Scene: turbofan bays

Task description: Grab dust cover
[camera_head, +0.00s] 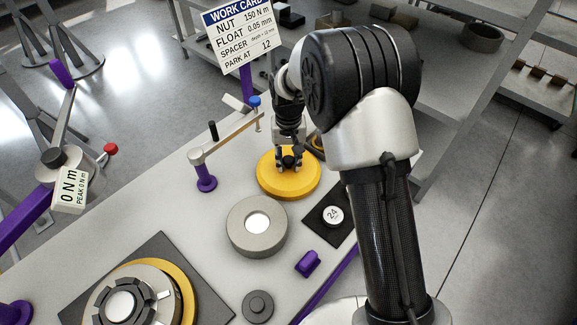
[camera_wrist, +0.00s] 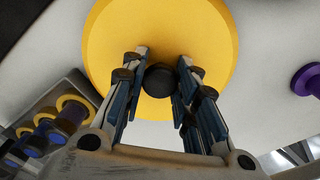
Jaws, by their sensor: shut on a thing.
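The dust cover (camera_head: 272,186) is a round yellow disc with a dark knob at its middle. It is on or just above the grey bench; I cannot tell which. My gripper (camera_head: 289,163) points down at it and is shut on the knob. In the wrist view the yellow disc (camera_wrist: 160,35) fills the upper middle. There the fingers of my gripper (camera_wrist: 160,82) stand on both sides of the black knob (camera_wrist: 160,79). In the head view the fingers mostly hide the knob.
A grey ring with a pale centre (camera_head: 243,229) stands in front of the cover. A purple post with an arm (camera_head: 205,178) is to the left. A black plate marked 24 (camera_head: 320,229) is to the right. A work card (camera_head: 240,35) stands behind. Bare bench shows front left (camera_head: 150,215).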

